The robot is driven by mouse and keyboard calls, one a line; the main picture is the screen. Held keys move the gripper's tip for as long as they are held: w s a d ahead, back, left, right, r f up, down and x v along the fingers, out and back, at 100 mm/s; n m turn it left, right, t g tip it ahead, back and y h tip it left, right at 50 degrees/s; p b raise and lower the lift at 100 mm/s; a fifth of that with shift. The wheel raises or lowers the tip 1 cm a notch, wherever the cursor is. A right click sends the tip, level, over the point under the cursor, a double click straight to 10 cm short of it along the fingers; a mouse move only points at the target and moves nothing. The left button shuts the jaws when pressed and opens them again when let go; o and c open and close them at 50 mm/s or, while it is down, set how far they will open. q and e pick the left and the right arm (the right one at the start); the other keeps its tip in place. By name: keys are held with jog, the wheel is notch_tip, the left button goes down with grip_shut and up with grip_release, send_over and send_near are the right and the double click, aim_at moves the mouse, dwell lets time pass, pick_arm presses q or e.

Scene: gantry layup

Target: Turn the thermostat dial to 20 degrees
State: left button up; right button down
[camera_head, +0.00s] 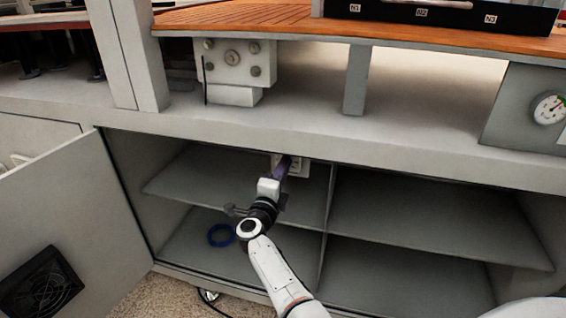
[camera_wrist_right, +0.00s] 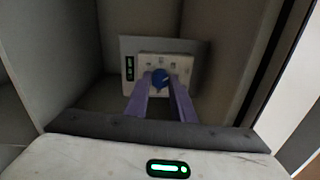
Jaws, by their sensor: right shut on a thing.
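The thermostat dial is a small blue knob (camera_wrist_right: 159,79) on a pale square plate (camera_wrist_right: 181,66) at the back of the cabinet, seen in the right wrist view. My right gripper (camera_wrist_right: 160,86) has its two purple fingers on either side of the knob, shut on it. In the head view my right gripper (camera_head: 284,166) reaches into the upper left compartment, in front of the pale plate (camera_head: 301,168), and hides the knob there. The dial's degree marks are too small to read. My left gripper is not in view.
The cabinet has a middle shelf (camera_head: 420,210) and a central divider (camera_head: 328,205). Its door (camera_head: 75,190) stands open at the left. A blue ring (camera_head: 221,235) lies in the lower left compartment. A round gauge (camera_head: 549,109) is at the right.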

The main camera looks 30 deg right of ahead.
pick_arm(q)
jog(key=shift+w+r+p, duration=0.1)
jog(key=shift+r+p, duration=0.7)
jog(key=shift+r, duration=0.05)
pick_arm(e)
jog(key=n, duration=0.3)
jog(key=shift+f, duration=0.1)
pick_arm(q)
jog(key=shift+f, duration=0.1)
pick_arm(e)
jog(key=c, duration=1.5)
grip_release()
